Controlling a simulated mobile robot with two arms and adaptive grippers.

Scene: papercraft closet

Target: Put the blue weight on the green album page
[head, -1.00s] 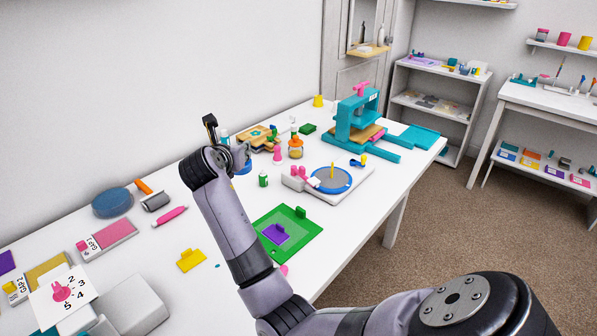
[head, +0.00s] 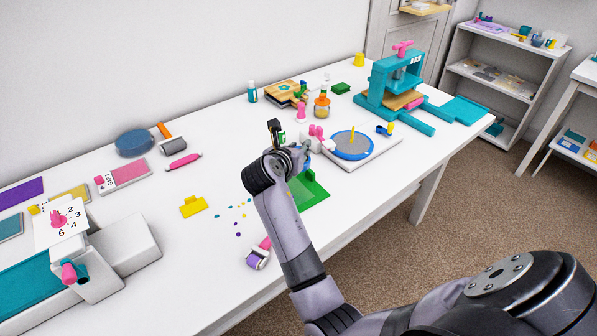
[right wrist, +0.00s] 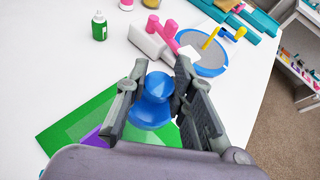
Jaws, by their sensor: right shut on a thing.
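The blue weight (right wrist: 153,100) is a knobbed piece held between the two fingers of my right gripper (right wrist: 160,98). In the head view my right gripper (head: 290,143) is over the table by the far edge of the green album page (head: 313,190), and the arm hides part of the page. In the right wrist view the green page (right wrist: 70,125) lies below and left of the weight. A purple piece (right wrist: 91,140) lies on the page, partly hidden by the gripper. The weight appears above the page; its exact height is unclear. My left gripper is not in view.
A white board with a blue disc (head: 352,144) and pink clamp is just right of the gripper. A green bottle (right wrist: 99,27) stands behind. A teal press (head: 397,85) is farther right.

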